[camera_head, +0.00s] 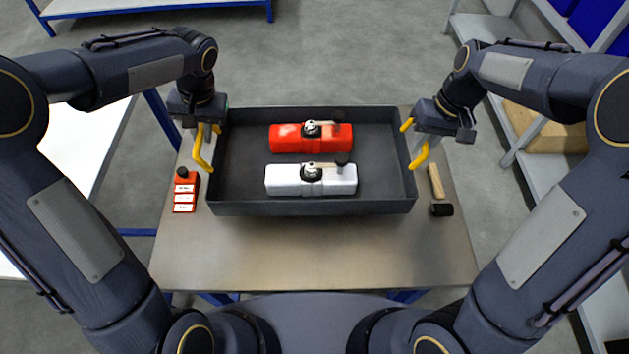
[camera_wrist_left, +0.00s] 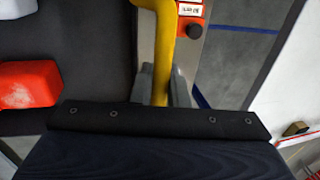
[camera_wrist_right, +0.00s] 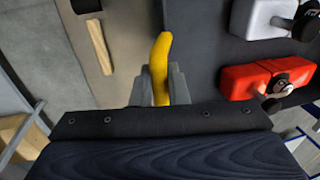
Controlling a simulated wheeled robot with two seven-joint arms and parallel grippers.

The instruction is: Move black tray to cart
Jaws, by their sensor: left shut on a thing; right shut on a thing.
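A yellow handle stands on each short side. My left gripper (camera_head: 207,135) is shut on the left yellow handle (camera_head: 201,160); the handle runs between its fingers in the left wrist view (camera_wrist_left: 163,60). My right gripper (camera_head: 412,130) is shut on the right yellow handle (camera_head: 419,156), which also shows between the fingers in the right wrist view (camera_wrist_right: 161,60). I cannot tell for sure whether the tray touches the bench. No cart is clearly identifiable.
On the workbench (camera_head: 310,260), a red box with a black knob (camera_head: 185,192) stands left of the tray. Grey shelving (camera_head: 510,125) stands at right, a white table (camera_head: 85,150) at left.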

